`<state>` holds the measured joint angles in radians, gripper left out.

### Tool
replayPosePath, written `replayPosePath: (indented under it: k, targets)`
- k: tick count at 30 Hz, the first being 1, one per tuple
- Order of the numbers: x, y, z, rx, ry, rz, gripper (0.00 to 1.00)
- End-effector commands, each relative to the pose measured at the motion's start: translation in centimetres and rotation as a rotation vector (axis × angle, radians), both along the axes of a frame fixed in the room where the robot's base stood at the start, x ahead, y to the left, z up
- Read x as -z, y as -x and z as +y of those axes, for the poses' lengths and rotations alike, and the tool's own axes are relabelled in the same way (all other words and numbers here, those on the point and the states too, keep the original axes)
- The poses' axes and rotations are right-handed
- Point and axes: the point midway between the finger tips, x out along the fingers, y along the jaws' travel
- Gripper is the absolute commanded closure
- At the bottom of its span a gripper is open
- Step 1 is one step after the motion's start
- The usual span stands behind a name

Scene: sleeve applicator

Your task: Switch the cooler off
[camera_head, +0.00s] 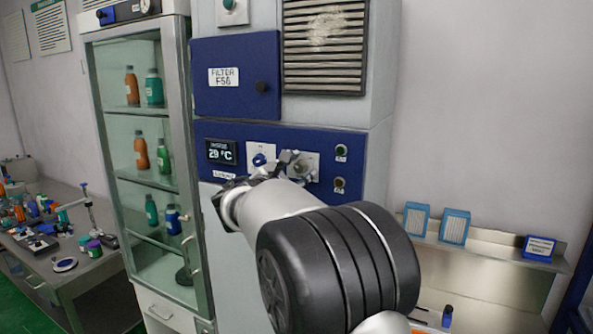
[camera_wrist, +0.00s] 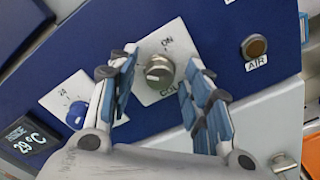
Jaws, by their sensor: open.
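The cooler's blue control panel (camera_head: 362,145) is on a tall grey cabinet. In the wrist view, a round metal switch knob (camera_wrist: 159,72) sits on a white plate (camera_wrist: 185,45) marked "ON" above; another label below is partly hidden. Which way the knob points is hard to tell. My gripper (camera_wrist: 163,65) is open, with one finger on either side of the knob; whether they touch it I cannot tell. In the head view my gripper (camera_head: 277,167) is in front of the panel and partly covers the switch plate (camera_head: 307,162).
A blue dial (camera_wrist: 77,114) and a display (camera_head: 220,151) reading 29 °C are left of the switch. An indicator marked "AIR" (camera_wrist: 255,46) is to its right. A glass-door cabinet (camera_head: 150,215) with bottles stands left, and a shelf (camera_head: 487,246) with filters is right.

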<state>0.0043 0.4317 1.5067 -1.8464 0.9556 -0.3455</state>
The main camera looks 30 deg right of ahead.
Motion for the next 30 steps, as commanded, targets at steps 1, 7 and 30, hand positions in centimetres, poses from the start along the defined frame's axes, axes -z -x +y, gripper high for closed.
replayPosePath:
  k: [1, 7, 30]
  targets:
    - [0.0, 0.0, 0.0, 0.000, 0.000, 0.000, 0.54]
    - [0.0, 0.0, 0.0, 0.000, -0.001, -0.001, 0.54]
    - [0.0, 7.1, 9.2, -0.002, -0.001, 0.000, 0.54]
